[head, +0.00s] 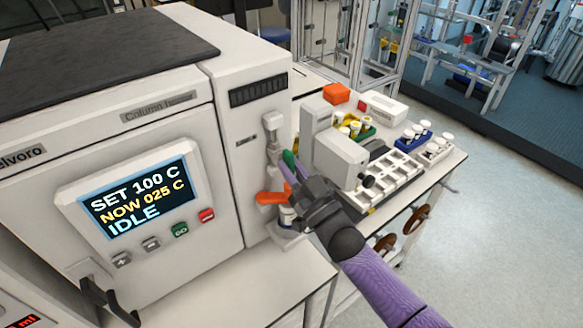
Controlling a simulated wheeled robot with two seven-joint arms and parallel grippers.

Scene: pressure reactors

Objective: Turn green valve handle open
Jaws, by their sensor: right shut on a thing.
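The green valve handle (289,158) is at the front of the white column unit, beside its slim right-hand panel (249,140). Only its upper end shows above my fingers. My right gripper (293,174) reaches in from the lower right and is shut on the green handle. The gripper body hides the handle's lower part and most of the valve's pivot. An orange handle (270,198) sits just below and left of my fingers. My left gripper is not in view.
The oven-like unit's display (139,201) reads SET 100 C, NOW 025 C, IDLE. Right of the valve, a bench holds a white instrument (341,158), a white rack (391,182) and capped vials (413,133). Brown handwheels (417,218) stick out below the bench. Open floor lies to the right.

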